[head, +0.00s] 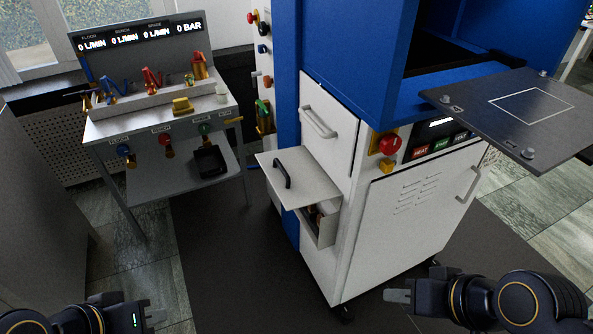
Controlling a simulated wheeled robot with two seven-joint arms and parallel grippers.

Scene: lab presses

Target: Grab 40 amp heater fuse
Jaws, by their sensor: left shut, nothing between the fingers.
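My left gripper (157,314) is at the bottom left, shut and empty, well away from the drawer. My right gripper (398,296) is at the bottom right, in front of the cabinet's lower part and apart from the drawer. Its finger gap is not clear.
The blue and white press (420,215) has a control panel with a red button (389,144). A dark plate (520,112) juts out at the right. Dark floor mat (225,260) lies clear between.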

